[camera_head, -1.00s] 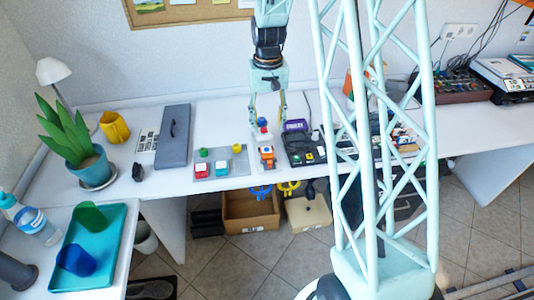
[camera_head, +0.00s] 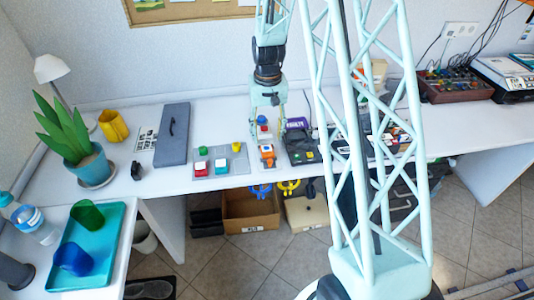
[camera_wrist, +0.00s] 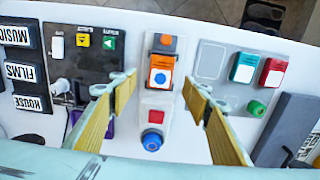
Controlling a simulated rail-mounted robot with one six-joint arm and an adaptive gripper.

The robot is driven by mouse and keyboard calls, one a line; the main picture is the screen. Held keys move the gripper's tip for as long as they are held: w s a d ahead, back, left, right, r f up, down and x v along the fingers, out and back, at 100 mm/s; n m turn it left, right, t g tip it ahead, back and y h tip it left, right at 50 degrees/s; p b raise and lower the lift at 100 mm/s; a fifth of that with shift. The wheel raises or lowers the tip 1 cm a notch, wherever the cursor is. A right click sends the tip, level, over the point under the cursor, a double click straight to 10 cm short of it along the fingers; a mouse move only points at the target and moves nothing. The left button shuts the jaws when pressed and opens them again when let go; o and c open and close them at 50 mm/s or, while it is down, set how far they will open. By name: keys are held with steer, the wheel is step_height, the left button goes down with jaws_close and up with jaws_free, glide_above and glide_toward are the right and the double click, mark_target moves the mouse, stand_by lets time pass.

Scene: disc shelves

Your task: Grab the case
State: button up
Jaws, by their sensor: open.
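A flat dark grey case (camera_head: 173,135) with a handle lies on the white desk, left of the button panels. Part of it shows at the lower right of the wrist view (camera_wrist: 283,130). My gripper (camera_head: 268,120) is open and empty, over the narrow white panel to the right of the case and apart from it. In the wrist view, its yellow fingers (camera_wrist: 158,85) stand wide on either side of this panel, which bears an orange block (camera_wrist: 161,72), a red square and a blue knob (camera_wrist: 152,140).
A grey panel (camera_head: 220,172) with red, teal, green and yellow pieces lies between case and gripper. A dark panel (camera_wrist: 85,65) and labels reading MUSIC, FILMS and HOUSE lie on the other side. A plant (camera_head: 75,140) and yellow mug (camera_head: 113,126) stand at left.

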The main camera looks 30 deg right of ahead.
mark_target(267, 150)
steer(key=shift+f, duration=0.95)
steer(key=shift+w+a+f+b, duration=0.1)
steer(key=shift+f+b, duration=0.8)
steer(key=shift+f, duration=1.7)
steer(key=c, duration=1)
steer(key=shift+r, duration=0.1)
steer(key=shift+r+p, duration=0.55)
steer(key=shift+r, duration=1.2)
steer(key=s+a, duration=0.2)
steer(key=s, duration=0.2)
steer(key=s+a+r+p, duration=0.1)
steer(key=s+a, duration=0.1)
steer(key=s, duration=0.3)
steer(key=s+a, duration=0.3)
steer(key=s, duration=0.2)
steer(key=shift+s+r+p, duration=0.15)
steer(key=shift+s+p, duration=0.1)
steer(key=shift+p, duration=0.15)
